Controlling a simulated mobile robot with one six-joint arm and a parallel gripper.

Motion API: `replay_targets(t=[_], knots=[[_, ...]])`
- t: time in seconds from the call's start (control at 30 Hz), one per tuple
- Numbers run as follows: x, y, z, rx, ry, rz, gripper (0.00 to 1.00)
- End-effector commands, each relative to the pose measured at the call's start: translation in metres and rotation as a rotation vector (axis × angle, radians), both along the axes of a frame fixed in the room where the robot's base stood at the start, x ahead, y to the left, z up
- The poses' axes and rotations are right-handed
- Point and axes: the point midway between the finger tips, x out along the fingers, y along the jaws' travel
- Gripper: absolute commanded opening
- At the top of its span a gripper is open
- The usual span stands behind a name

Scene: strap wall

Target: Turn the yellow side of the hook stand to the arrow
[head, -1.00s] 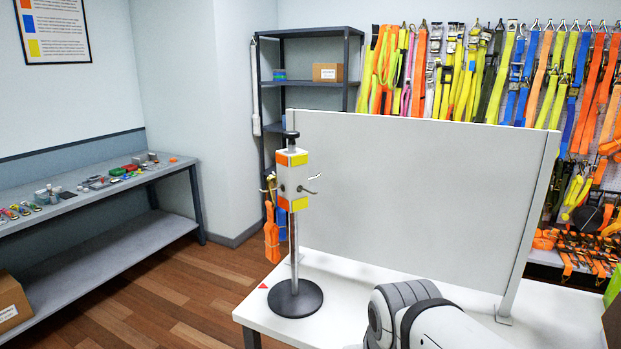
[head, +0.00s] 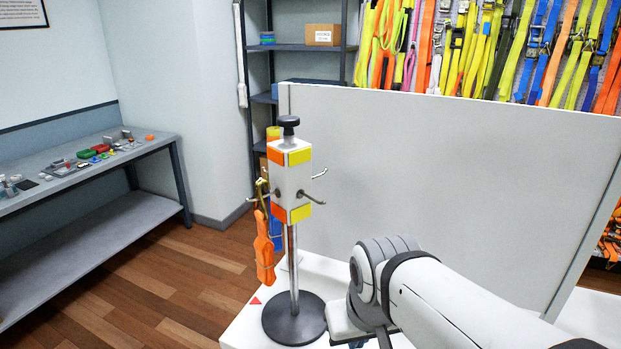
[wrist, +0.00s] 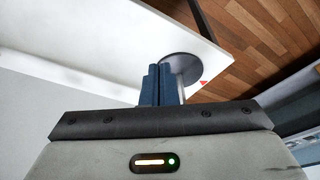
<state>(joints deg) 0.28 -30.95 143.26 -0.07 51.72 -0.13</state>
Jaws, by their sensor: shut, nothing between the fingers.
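The hook stand has a white block (head: 291,182) on a metal pole over a round black base (head: 294,319). Its orange patches (head: 276,156) are on the left visible face and its yellow patches (head: 300,156) on the right one. The red arrow (head: 256,301) lies on the table left of the base. The arrow also shows in the wrist view (wrist: 204,84). There, my gripper (wrist: 161,68) is shut and empty, its blue fingers together in front of the pole; contact cannot be told. In the head view my arm is right of the base and the fingertips are hidden.
An orange strap (head: 264,248) hangs from a left hook, with a blue strap (head: 277,230) behind it. Bare hooks (head: 313,198) stick out to the right. A grey panel (head: 440,170) stands behind the stand. The white table's edge (head: 236,326) is close to the arrow.

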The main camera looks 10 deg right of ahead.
Motion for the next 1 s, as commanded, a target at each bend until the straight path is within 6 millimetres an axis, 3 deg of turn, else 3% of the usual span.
replay_targets(t=[0.17, 0.37, 0.5, 0.6, 0.67, 0.8, 1.0], knots=[[0.001, 0.005, -0.005, 0.062, 0.032, -0.062, 0.0], [0.018, 0.029, -0.02, 0.415, 0.196, -0.436, 0.0], [0.054, 0.045, -0.014, 0.787, 0.347, -0.79, 0.0], [0.092, 0.043, 0.0, 1.07, 0.447, -1.016, 0.0], [0.116, 0.034, 0.01, 1.247, 0.504, -1.135, 0.0], [0.171, -0.011, 0.038, 1.667, 0.609, -1.345, 0.0], [0.215, -0.092, 0.067, 2.133, 0.684, -1.45, 0.0]])
